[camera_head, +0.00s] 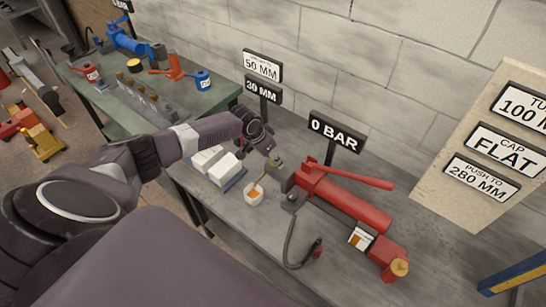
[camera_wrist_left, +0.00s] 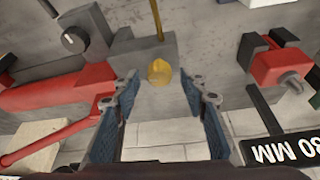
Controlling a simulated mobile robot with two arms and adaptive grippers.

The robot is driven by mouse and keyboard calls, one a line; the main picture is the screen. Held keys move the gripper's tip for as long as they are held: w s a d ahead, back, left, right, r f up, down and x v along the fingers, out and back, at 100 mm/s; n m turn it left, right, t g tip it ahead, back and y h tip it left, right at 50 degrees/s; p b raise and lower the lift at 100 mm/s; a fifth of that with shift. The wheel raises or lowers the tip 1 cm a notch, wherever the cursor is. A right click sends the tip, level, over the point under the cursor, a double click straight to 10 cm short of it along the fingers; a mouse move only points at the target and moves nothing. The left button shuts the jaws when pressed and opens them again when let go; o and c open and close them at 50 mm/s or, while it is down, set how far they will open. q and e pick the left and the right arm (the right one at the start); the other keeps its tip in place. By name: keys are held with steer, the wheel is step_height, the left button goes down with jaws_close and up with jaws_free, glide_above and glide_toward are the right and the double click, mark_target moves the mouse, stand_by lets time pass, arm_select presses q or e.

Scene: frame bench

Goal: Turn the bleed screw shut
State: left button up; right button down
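A red hand pump (camera_head: 345,200) with a long red lever lies on the grey bench; its red body also shows in the left wrist view (camera_wrist_left: 55,92). A dark round knob (camera_wrist_left: 74,40) with a pale mark sits at the pump's end and looks like the bleed screw; its turn position is unclear. My left gripper (camera_head: 268,146) is above the bench, beyond the pump's left end. In the left wrist view its fingers (camera_wrist_left: 162,95) are apart, with a brass knob (camera_wrist_left: 159,72) on a grey block seen between them; contact cannot be told. My right gripper is not in view.
A 0 BAR sign (camera_head: 337,132) stands behind the pump. A board with signs (camera_head: 485,150) stands at right. A green table (camera_head: 150,95) holds other tools.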

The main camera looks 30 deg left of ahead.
arm_select(q)
steer(key=shift+f, duration=0.2)
steer(key=shift+w, duration=0.1)
steer(key=shift+c, duration=0.5)
jaws_close()
steer(key=shift+f+m+b, duration=0.15)
steer(key=shift+m+b, duration=0.15)
steer(key=shift+b, duration=0.25)
steer(key=m+g+h+b, duration=0.1)
steer(key=m+b, duration=0.3)
steer(key=b, duration=0.1)
steer(key=m+g+h+b, duration=0.1)
steer(key=m+b, duration=0.3)
steer(key=b, duration=0.2)
steer(key=m+g+h+b, duration=0.1)
steer(key=m+b, duration=0.3)
steer(key=b, duration=0.2)
steer(key=shift+w+a+h, duration=0.1)
steer(key=shift+w+h, duration=0.2)
steer(key=shift+w, duration=0.05)
steer(key=shift+m+g+b, duration=0.8)
steer(key=shift+m+b, duration=0.75)
steer(key=shift+m, duration=0.25)
